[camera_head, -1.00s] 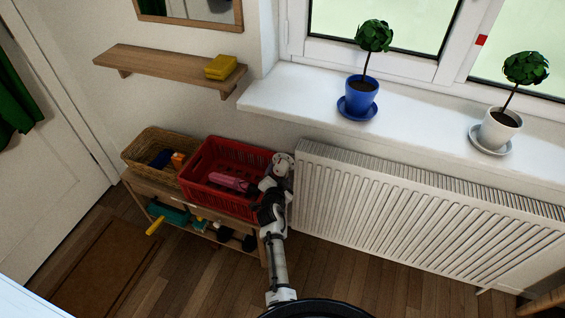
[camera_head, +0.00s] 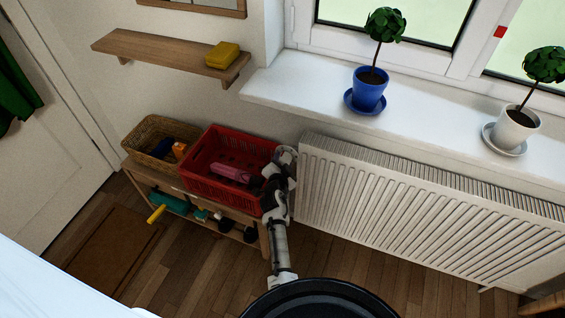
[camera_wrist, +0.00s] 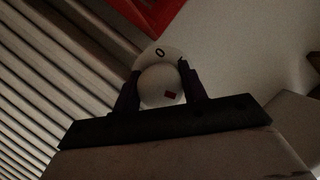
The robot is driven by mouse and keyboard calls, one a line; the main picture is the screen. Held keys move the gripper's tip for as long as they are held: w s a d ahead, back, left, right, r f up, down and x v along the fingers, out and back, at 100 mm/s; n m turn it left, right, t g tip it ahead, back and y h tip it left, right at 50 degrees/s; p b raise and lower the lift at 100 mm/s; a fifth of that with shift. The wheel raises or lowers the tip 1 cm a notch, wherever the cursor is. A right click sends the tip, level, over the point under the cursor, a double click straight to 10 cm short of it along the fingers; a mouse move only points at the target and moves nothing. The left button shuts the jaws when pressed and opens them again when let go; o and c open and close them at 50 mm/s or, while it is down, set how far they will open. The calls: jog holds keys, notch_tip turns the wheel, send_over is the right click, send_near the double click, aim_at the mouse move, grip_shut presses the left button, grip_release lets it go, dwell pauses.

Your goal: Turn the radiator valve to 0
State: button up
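The radiator valve (camera_wrist: 158,88) is a round white knob in the middle of the wrist view, with a red mark on its near side. A white ring behind it carries a black "0" at its top, apart from the red mark. My gripper (camera_wrist: 160,69) has one dark finger on each side of the knob, and both appear to touch it. In the head view my arm reaches up to the left end of the white radiator (camera_head: 410,205). The valve is hidden there behind my arm.
A red crate (camera_head: 197,158) and a wicker basket (camera_head: 137,142) stand on a wooden bench just left of my arm. The windowsill (camera_head: 290,93) with two potted plants juts out above the radiator. The wooden shelf (camera_head: 150,50) holds a yellow item.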

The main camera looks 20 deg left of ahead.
jog(key=c, duration=0.3)
jog(key=n+h+b, duration=0.1)
jog(key=n+b, duration=0.1)
jog(key=b, duration=0.1)
jog(key=shift+f+n+h, duration=0.15)
jog(key=shift+n+h, duration=0.25)
jog(key=n+h+b, duration=0.3)
jog(key=n+b, duration=0.1)
jog(key=shift+d+g, duration=0.1)
jog(key=shift+g, duration=0.3)
jog(key=n+h+b, duration=0.2)
jog(key=n, duration=0.1)
jog(key=shift+w+n+t+h+b, duration=0.1)
jog(key=shift+n+t+h+b, duration=0.2)
jog(key=shift+n+b, duration=0.1)
jog(key=n, duration=0.1)
jog(key=n+h+b, duration=0.1)
jog(key=n+t+h+b, duration=0.1)
jog(key=n, duration=0.1)
jog(key=shift+d+r, duration=0.1)
jog(key=shift+r, duration=0.15)
jog(key=shift+n, duration=0.3)
